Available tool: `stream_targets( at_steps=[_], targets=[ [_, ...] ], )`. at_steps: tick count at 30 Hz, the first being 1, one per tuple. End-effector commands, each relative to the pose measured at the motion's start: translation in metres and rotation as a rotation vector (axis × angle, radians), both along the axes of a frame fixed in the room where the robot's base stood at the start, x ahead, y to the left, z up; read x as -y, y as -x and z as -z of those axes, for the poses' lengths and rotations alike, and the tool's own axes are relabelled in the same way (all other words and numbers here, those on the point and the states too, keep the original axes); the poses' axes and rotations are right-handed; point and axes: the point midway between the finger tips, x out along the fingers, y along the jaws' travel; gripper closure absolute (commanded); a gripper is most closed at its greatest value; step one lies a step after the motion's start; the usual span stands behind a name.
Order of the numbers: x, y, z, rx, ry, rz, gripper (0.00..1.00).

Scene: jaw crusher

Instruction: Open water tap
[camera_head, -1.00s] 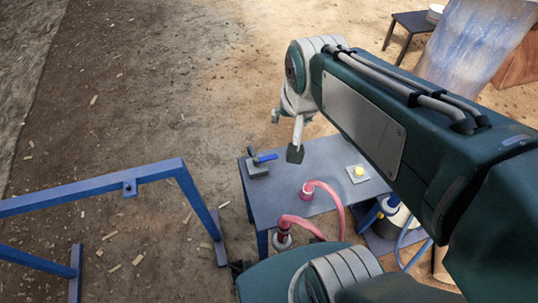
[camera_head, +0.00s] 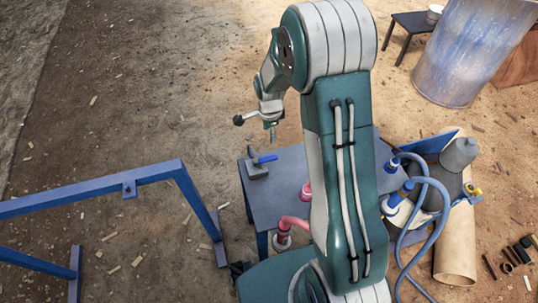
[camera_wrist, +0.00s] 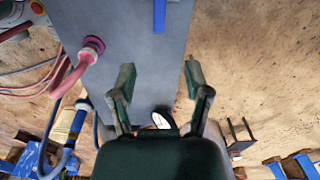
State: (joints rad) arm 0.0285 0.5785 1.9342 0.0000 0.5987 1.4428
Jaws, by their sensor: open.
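The water tap is a grey block with a blue lever handle (camera_head: 265,159) on the back left corner of the small blue-grey table (camera_head: 262,200). In the wrist view the blue handle (camera_wrist: 159,15) shows at the top edge, beyond my fingertips; the tap's body is out of that view. My gripper (camera_head: 256,127) appears behind and above the tap in the head view, apart from it. In the wrist view my gripper (camera_wrist: 159,77) has its two fingers spread wide with nothing between them, above the tabletop.
A pink hose (camera_head: 293,222) joins fittings on the table. Blue hoses (camera_head: 432,215) and containers stand to its right. A blue metal frame (camera_head: 90,193) stands at left. A large blue drum (camera_head: 462,60) is at the back right. The ground behind the table is open.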

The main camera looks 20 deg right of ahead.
Motion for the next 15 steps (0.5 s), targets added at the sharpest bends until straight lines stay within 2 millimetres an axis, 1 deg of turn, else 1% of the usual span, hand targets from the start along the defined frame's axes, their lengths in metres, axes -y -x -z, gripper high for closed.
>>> stream_targets(
  at_steps=[1, 3, 10, 15],
  targets=[
    [0.001, -0.002, 0.014, -0.014, -0.002, 0.034, 0.37],
    [0.001, -0.003, 0.026, -0.024, -0.002, 0.072, 0.37],
    [0.001, -0.004, 0.044, -0.031, -0.002, 0.103, 0.37],
    [0.001, -0.003, 0.073, -0.034, -0.002, 0.101, 0.37]
  ],
)
